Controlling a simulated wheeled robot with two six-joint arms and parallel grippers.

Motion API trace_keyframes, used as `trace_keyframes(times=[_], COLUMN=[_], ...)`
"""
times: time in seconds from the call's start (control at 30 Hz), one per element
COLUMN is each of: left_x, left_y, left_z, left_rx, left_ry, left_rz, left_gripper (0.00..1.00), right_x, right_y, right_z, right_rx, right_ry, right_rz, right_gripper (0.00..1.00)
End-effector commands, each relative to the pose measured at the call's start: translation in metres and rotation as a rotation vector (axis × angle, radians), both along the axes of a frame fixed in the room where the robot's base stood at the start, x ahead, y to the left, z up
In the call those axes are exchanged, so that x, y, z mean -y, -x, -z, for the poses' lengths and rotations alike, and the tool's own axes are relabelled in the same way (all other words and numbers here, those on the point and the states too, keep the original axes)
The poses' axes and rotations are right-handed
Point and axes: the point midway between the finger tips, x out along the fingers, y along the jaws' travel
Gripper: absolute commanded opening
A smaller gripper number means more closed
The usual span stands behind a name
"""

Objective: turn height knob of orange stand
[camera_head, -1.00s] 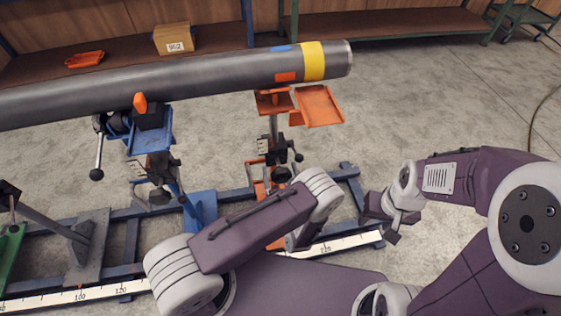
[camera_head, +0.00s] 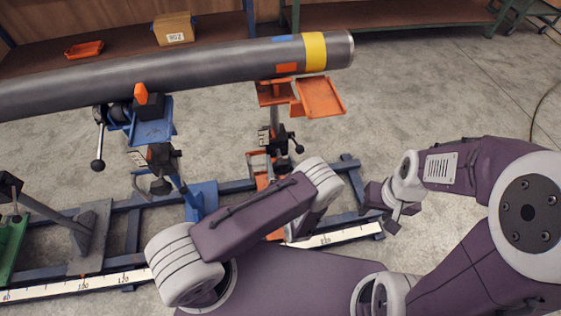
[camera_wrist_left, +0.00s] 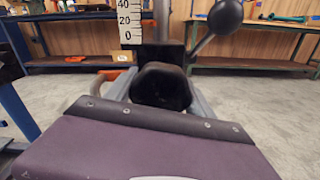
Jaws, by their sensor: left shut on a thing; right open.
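The orange stand (camera_head: 271,95) carries the right part of the grey pipe (camera_head: 200,67). Its post has a black clamp with a lever handle. The black height knob (camera_wrist_left: 162,86) shows large in the left wrist view, below a scale and a ball-ended lever (camera_wrist_left: 225,16). My left gripper (camera_wrist_left: 160,104) is shut on this knob. In the head view my left wrist hides most of the knob and the stand's lower part. My right gripper (camera_head: 391,205) is open and empty, to the right of the stand, apart from it.
A blue stand (camera_head: 152,132) holds the pipe further left. A blue floor frame with a white ruler (camera_head: 85,284) runs under the stands. An orange tray (camera_head: 320,97) sticks out by the pipe's end. Floor at the right is clear.

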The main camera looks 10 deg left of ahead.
Motion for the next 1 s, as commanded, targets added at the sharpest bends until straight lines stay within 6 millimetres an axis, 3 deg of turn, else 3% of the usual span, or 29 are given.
trace_keyframes(times=[0.6, 1.0], left_x=[-0.0016, -0.002], left_y=[0.0008, 0.0009], left_z=[-0.0002, -0.0003], left_rx=[-0.212, -0.297], left_ry=[-0.503, -0.704], left_rz=[-0.001, 0.0], left_gripper=[0.22, 0.22], right_x=[0.0, 0.0], right_y=[0.0, 0.0], right_z=[-0.0049, -0.0057], right_rx=[0.0, 0.0], right_ry=[0.0, 0.0], right_rz=[0.0, 0.0], right_gripper=[0.47, 0.47])
